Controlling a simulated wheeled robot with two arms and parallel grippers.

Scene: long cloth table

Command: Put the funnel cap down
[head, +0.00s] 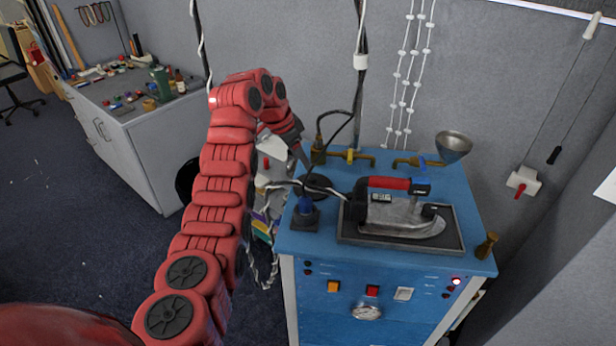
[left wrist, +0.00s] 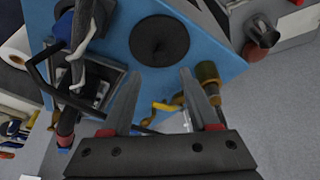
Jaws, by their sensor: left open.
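A round black disc with a small raised centre, which looks like the funnel cap (head: 317,184), lies flat on the blue top of the steam station (head: 300,243), near its back left corner. It shows in full in the left wrist view (left wrist: 159,41). My left gripper (head: 303,163) is just behind and above it, with its fingers apart and nothing between them; in the left wrist view the open fingertips (left wrist: 157,71) point at the disc's edge. The metal funnel (head: 454,143) stands at the back right on a brass pipe. My right gripper is not in view.
A steam iron (head: 405,215) rests on a dark mat (head: 352,236) right of the disc. A brass valve with a yellow handle (head: 352,155) is close to my left gripper. A small dark holder (head: 304,219) sits in front of the disc. A cluttered bench (head: 140,115) is at left.

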